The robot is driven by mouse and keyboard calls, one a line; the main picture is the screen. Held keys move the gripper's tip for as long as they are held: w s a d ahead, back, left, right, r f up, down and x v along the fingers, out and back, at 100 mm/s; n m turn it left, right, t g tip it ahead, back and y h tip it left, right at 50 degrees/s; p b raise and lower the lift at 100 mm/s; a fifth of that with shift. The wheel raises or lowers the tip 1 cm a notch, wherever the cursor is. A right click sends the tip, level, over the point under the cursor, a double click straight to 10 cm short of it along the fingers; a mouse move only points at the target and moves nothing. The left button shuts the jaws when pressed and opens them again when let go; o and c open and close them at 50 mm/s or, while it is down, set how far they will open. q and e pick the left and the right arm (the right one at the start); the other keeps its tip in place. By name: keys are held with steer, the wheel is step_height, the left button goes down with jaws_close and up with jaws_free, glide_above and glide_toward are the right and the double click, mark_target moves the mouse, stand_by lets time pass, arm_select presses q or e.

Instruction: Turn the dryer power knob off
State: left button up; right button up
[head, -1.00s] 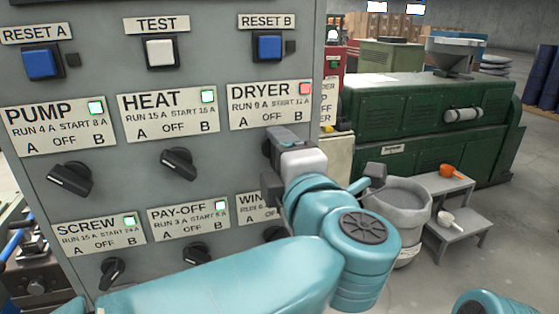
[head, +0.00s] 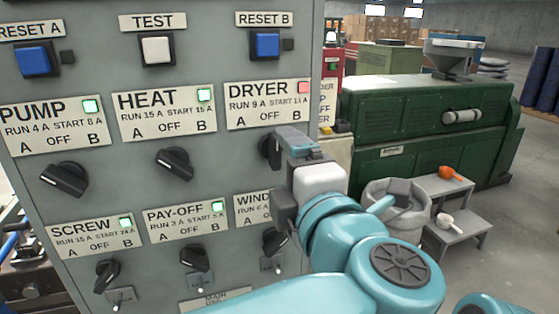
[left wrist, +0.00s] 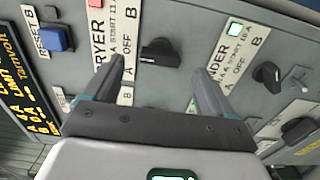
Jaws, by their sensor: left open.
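The grey control panel has a DRYER label (head: 268,104) with a red lamp, and the black dryer knob (head: 268,150) sits below it, partly hidden by my gripper in the head view. My left gripper (head: 290,150) is open, just right of and in front of that knob. In the left wrist view the dryer knob (left wrist: 160,50) shows beyond and between the open fingers (left wrist: 155,70), apparently with nothing held. That view is turned sideways, with A at the bottom and B at the top. The knob's exact setting is hard to tell. My right gripper is not in view.
The heat knob (head: 174,164) and pump knob (head: 65,178) are to the left, and the winder knob (head: 276,240) is below. Lamps on PUMP, HEAT, SCREW and PAY-OFF are green. A grey bin (head: 400,222) and step stool (head: 455,232) stand right of the panel.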

arm_select(q)
steer(key=v, duration=0.7)
steer(key=shift+s+b, duration=0.25)
steer(key=shift+b, duration=0.15)
steer(key=shift+w, duration=0.1)
steer(key=shift+d, duration=0.1)
